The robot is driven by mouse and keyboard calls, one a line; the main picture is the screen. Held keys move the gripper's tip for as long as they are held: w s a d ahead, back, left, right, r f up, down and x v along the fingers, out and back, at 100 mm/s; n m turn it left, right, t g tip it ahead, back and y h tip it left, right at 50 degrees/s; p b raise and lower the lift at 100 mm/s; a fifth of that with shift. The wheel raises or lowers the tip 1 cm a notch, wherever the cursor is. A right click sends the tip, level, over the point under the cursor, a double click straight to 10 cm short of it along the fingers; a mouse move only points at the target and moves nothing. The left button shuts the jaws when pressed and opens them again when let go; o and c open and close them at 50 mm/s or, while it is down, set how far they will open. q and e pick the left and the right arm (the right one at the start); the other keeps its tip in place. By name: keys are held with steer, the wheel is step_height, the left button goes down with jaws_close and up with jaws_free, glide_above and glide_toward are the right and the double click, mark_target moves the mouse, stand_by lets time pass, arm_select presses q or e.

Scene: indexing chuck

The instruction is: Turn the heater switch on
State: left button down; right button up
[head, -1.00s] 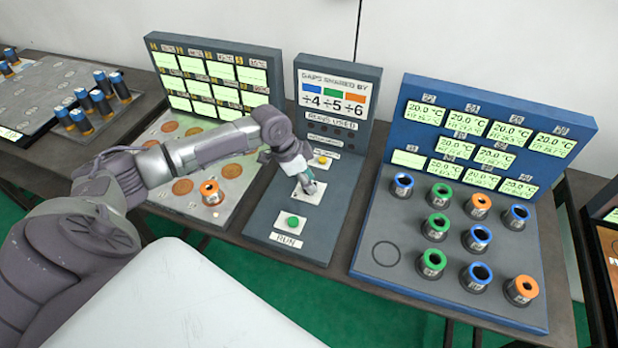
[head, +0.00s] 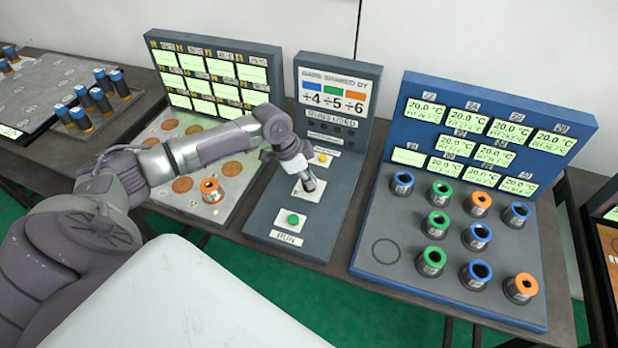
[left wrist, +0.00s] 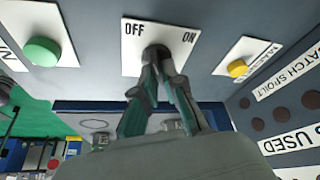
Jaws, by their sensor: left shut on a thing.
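The heater switch sits on a white plate (left wrist: 133,66) marked OFF on the left and ON on the right in the left wrist view. Its dark knob (left wrist: 155,50) lies between the two labels, mostly covered by my fingers. I cannot tell which way it leans. My left gripper (head: 308,186) reaches down over the switch plate (head: 299,195) on the grey control panel. In the left wrist view its teal and grey fingers (left wrist: 160,62) are closed together on the switch. My right gripper is in neither view.
A green RUN button (head: 292,219) is in front of the switch and a yellow button (head: 321,158) behind it, both close to my fingers. A blue station (head: 386,218) with colored-ring pots stands to the right. An orange-ringed pot (head: 211,190) stands under my arm.

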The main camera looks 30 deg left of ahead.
arm_select(q)
steer(key=shift+m, duration=0.3)
steer(key=shift+m+g+h, duration=0.4)
steer(key=shift+m, duration=0.6)
steer(key=m+g+b, duration=0.1)
steer(key=m, duration=0.1)
steer(key=shift+w+m, duration=0.1)
steer(key=shift+m, duration=0.2)
steer(key=m+g+b, duration=0.1)
steer(key=m+b, duration=0.1)
steer(key=m, duration=0.1)
steer(key=shift+h, duration=0.3)
steer(key=shift+m+g+b, duration=0.55)
steer(key=shift+m+g, duration=0.15)
steer(key=shift+m, duration=1)
steer(key=c, duration=1.3)
jaws_free()
steer(key=shift+o, duration=0.2)
